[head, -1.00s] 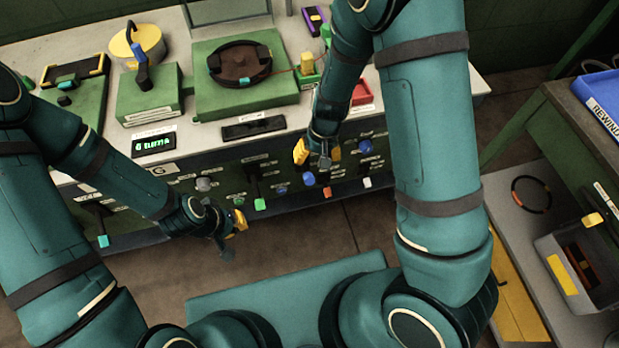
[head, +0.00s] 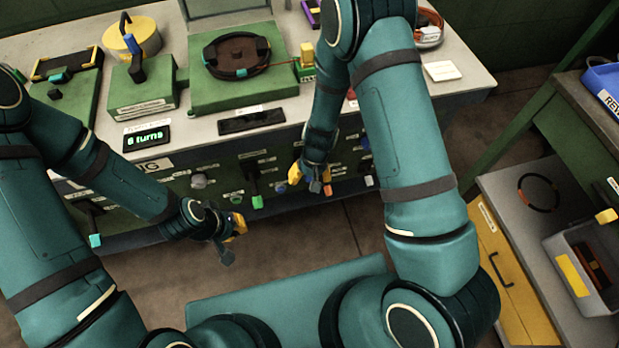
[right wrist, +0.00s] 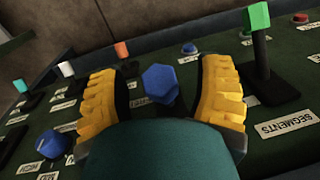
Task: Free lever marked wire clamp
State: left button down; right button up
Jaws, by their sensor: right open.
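The green front panel carries several levers with coloured tips, but I cannot read a wire clamp label on any of them. My right gripper (head: 311,180) is open at the panel and also shows in the right wrist view (right wrist: 162,92). A blue hexagonal knob (right wrist: 160,80) shows between its yellow fingers, with no visible grip on it. An orange-tipped lever (right wrist: 121,50) stands beyond the left finger. A green-tipped lever (right wrist: 258,55) stands to the right, near a SEGMENTS label. My left gripper (head: 235,228) hangs in front of the panel, its fingers partly hidden.
White-tipped (right wrist: 66,70) and cyan-tipped (right wrist: 20,87) levers and a blue knob (right wrist: 52,145) lie left in the wrist view. A red button (right wrist: 189,48) is near the green lever. The bench display (head: 147,137) reads "6 turns". A yellow drawer (head: 500,265) is at the right.

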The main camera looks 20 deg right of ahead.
jog(key=shift+f, duration=0.1)
grip_shut()
pick_arm(q)
jog(key=shift+f, duration=0.1)
pick_arm(e)
jog(key=shift+f, duration=0.1)
